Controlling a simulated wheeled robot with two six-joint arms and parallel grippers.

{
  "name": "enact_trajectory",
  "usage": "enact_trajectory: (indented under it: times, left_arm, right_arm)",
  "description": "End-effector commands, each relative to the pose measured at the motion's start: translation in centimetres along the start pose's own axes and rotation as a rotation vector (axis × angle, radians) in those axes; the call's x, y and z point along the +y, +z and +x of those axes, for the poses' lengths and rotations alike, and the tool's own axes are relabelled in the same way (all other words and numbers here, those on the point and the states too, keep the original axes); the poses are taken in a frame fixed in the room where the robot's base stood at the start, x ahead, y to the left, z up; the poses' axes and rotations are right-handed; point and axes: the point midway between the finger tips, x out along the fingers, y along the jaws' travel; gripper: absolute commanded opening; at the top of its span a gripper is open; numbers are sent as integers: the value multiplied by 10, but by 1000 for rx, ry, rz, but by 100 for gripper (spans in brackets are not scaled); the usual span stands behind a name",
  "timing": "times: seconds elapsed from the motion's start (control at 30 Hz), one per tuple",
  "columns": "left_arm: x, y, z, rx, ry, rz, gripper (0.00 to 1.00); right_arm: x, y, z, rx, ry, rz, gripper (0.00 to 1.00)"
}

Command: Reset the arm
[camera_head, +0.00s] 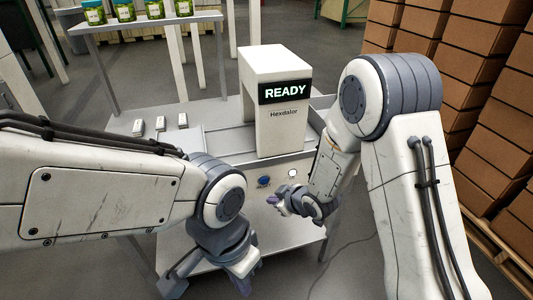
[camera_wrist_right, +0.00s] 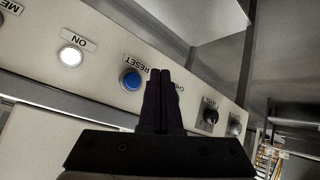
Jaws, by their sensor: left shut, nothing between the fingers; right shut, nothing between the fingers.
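My right gripper (camera_head: 278,204) is in front of the machine's control panel, just below the blue button (camera_head: 264,181). In the right wrist view its fingers (camera_wrist_right: 160,72) are shut and empty, beside the blue button (camera_wrist_right: 132,79) labelled RESET. Whether they touch the panel I cannot tell. My left gripper (camera_head: 243,274) hangs low in front of the table, pointing down, shut with nothing in it. The white machine (camera_head: 282,135) has a screen (camera_head: 285,91) reading READY.
A lit white button (camera_wrist_right: 71,56) labelled ON and a black knob (camera_wrist_right: 210,117) are on the panel. Small white blocks (camera_head: 160,124) lie on the grey table (camera_head: 115,122). Jars (camera_head: 125,11) stand on a shelf behind. Stacked cartons (camera_head: 495,110) rise at the right.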

Motion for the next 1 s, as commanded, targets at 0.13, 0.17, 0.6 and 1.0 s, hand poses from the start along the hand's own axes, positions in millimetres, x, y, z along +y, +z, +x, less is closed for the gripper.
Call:
enact_trajectory:
  times: [0.13, 0.17, 0.6, 1.0]
  left_arm:
    - [0, 0, -3, 0, 0, 0, 0]
    - [0, 0, -6, 0, 0, 0, 0]
    - [5, -4, -75, 0, 0, 0, 0]
    - [7, -5, -100, 0, 0, 0, 0]
  right_arm:
    - [0, -5, -6, -10, 2, 1, 0]
    - [0, -8, -10, -21, 3, 3, 0]
    - [-70, -59, -225, -483, -51, 223, 0]
    - [-139, -40, -357, -746, -201, 344, 0]
